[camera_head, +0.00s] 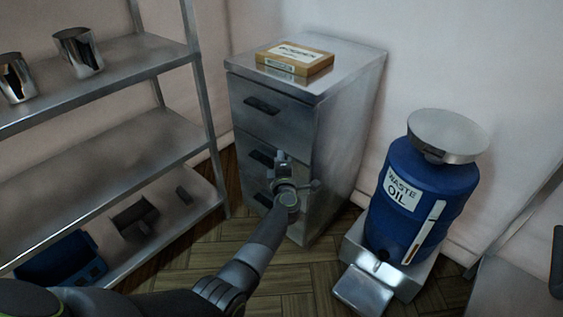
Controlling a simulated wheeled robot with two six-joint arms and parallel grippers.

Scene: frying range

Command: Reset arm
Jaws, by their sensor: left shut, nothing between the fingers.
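My left arm comes in from the lower left and reaches toward the front of a grey metal drawer cabinet (337,150). My left gripper (281,160) is at its end, in front of the middle drawer in the picture. It is shut with nothing held. I cannot tell whether it touches the cabinet. The gripper and wrist hide part of the lower drawers. All drawers look closed. My right gripper is not in view.
A box (295,58) lies on the cabinet. A blue waste oil drum (407,230) with a metal bowl (447,136) on top stands right on a metal base (364,290). A metal shelf (100,165) at left holds metal containers (77,52) and a blue bin (62,258).

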